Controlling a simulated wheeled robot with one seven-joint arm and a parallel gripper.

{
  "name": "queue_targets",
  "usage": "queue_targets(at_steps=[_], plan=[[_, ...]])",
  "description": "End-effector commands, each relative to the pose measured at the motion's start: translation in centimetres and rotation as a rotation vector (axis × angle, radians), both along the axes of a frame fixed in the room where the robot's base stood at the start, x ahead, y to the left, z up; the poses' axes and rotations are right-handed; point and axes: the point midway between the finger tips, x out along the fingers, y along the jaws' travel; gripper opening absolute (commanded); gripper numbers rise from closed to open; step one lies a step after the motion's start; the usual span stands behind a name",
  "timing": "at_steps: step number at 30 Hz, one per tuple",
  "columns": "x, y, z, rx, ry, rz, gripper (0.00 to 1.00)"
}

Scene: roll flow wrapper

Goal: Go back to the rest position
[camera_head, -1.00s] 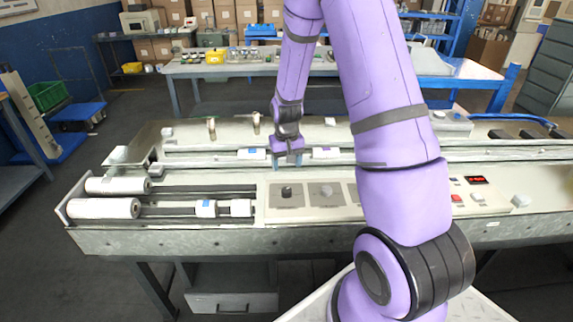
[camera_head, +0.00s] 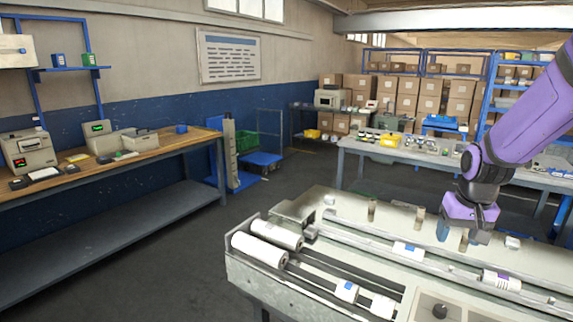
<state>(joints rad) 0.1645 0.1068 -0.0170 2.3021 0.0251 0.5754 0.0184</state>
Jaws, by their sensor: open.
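My purple arm comes in from the right edge. My gripper (camera_head: 466,240) points down over the flow wrapper (camera_head: 290,303), above its far rail. Its jaws are open and nothing shows between them. The wrapper has two white rolls, a front roll (camera_head: 260,250) and a back roll (camera_head: 276,233), at its left end. A white item with a blue mark (camera_head: 408,250) lies on the rail left of my gripper, and another white item (camera_head: 500,282) lies right of it.
A wooden workbench (camera_head: 165,143) with several devices stands along the left wall. A second table (camera_head: 350,147) with small parts stands behind the wrapper. A blue cart (camera_head: 261,160) is beyond. The floor (camera_head: 160,265) between workbench and wrapper is clear.

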Motion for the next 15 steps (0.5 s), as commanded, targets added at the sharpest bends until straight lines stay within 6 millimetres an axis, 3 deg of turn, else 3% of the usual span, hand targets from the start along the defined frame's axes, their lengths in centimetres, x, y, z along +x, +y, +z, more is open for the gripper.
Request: queue_targets(at_steps=[1,6,15], plan=[[-0.8,0.6,1.6,-0.004,-0.022,0.012,0.64],[-3.8,2.3,5.8,-0.011,-0.070,0.048,0.64],[-10.1,4.9,11.5,-0.026,-0.158,0.112,0.64]])
